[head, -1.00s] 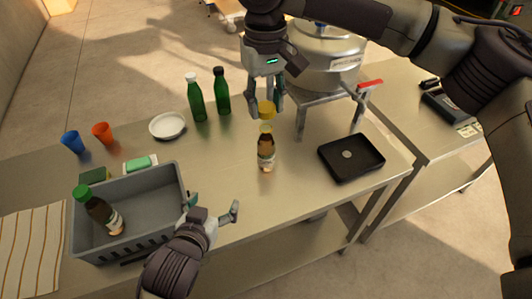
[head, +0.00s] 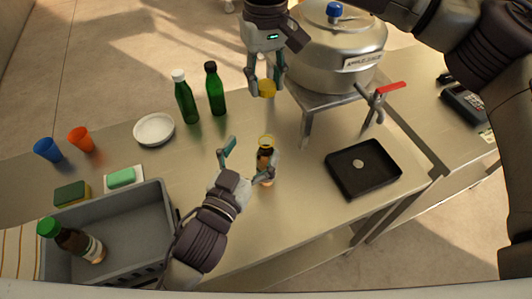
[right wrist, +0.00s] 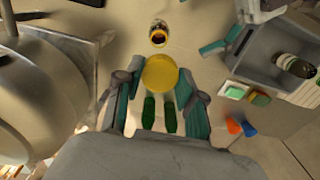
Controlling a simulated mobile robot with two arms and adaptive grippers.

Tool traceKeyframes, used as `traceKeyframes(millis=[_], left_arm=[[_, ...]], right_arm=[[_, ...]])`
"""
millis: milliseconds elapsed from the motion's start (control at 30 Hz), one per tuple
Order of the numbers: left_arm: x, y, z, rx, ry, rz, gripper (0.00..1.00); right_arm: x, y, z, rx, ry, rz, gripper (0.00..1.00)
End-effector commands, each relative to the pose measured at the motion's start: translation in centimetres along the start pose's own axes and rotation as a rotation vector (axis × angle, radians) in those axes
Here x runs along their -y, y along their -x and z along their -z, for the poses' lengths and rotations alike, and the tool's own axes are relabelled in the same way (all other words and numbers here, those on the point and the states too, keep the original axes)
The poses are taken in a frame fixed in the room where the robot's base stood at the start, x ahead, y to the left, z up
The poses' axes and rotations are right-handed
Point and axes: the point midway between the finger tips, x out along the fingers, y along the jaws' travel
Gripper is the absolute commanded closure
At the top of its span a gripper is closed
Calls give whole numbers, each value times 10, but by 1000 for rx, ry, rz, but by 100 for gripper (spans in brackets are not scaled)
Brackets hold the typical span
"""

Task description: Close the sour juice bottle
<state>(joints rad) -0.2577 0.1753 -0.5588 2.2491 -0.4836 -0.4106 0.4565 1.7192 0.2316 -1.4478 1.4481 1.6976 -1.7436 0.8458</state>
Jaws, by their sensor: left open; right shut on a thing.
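A brown glass bottle (head: 265,168) with an open yellow-rimmed mouth stands upright on the metal table. Its lower part is partly hidden by my left gripper (head: 246,160), which is open with one finger at the bottle's side and the other to its left. My right gripper (head: 266,86) is shut on a yellow cap (head: 267,89) and holds it above and behind the bottle, clear of it. In the right wrist view the cap (right wrist: 160,72) sits between the fingers, and the open bottle (right wrist: 158,36) shows beyond it. I cannot read the label.
A grey crate (head: 172,208) at the front left holds a green-capped brown bottle (head: 72,240). Two green bottles (head: 215,90), a white plate (head: 154,129), cups (head: 81,140) and sponges (head: 121,177) stand behind. A juice tank (head: 330,60) and black tray (head: 362,166) are at right.

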Motion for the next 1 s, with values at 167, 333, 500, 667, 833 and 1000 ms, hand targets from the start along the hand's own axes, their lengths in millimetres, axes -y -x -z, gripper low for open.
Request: traceKeyframes(millis=[167,333,500,667,833,1000], left_arm=[[0,0,-31,1,0,0,11],[0,0,-53,1,0,0,11],[0,0,-71,2,0,1,11],[0,0,-75,1,0,1,11],[0,0,-74,1,0,1,11],[0,0,-75,2,0,1,11]], right_arm=[[0,-31,0,0,1,0,73],[0,-52,0,0,1,0,73],[0,-71,0,0,0,0,73],[0,-75,0,0,0,0,73],[0,-73,0,0,0,0,73],[0,-73,0,0,0,0,73]])
